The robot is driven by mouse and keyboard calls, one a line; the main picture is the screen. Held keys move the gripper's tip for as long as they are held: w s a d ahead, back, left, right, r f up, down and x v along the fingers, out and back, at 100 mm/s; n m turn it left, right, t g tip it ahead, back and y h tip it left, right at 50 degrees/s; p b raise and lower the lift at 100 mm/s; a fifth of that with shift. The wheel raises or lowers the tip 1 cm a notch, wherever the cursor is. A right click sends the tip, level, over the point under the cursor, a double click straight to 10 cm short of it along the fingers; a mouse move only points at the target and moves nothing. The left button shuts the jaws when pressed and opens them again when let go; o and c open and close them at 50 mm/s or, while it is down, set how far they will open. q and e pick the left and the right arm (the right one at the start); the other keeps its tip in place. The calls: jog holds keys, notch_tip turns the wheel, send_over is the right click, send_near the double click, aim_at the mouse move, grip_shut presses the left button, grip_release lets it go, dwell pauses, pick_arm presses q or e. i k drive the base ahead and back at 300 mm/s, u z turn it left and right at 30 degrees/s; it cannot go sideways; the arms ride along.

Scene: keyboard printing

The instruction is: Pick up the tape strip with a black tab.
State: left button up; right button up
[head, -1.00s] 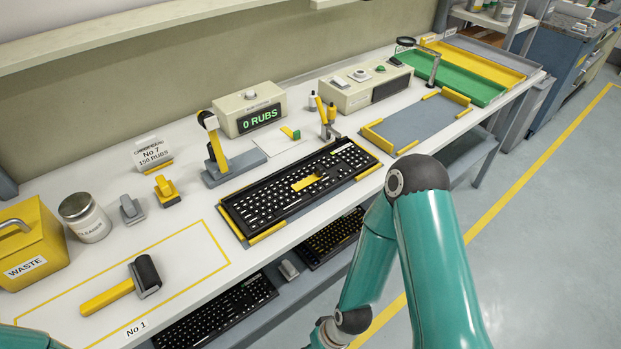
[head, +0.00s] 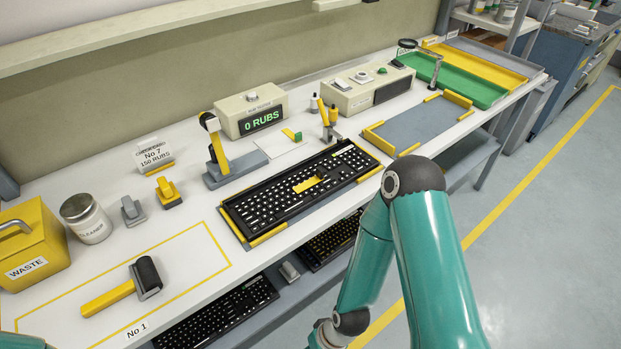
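A yellow strip (head: 306,185) lies on the black keyboard (head: 335,166) in the middle of the bench. It is small in the view, and I cannot make out a black tab on it against the dark keys. A small yellow piece with a green end (head: 291,134) rests on a pale sheet behind the keyboard. Neither of my grippers is in view. My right arm shows at the lower right, in front of the bench, and a bit of my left arm shows in the bottom left corner.
A yellow-handled roller (head: 108,299) lies in the outlined area at front left. A yellow waste box (head: 30,245), a cleaner jar (head: 86,219) and a lever tool (head: 222,166) stand on the bench. A counter (head: 252,108) reads 0 RUBS. Green (head: 470,88) and yellow trays stand far right.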

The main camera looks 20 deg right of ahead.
aim_at(320, 177)
jog(key=z, duration=0.65)
jog(key=i, duration=0.15)
jog(key=u, duration=2.65)
jog(key=k, duration=1.7)
jog(key=z, duration=1.15)
jog(key=i, duration=1.05)
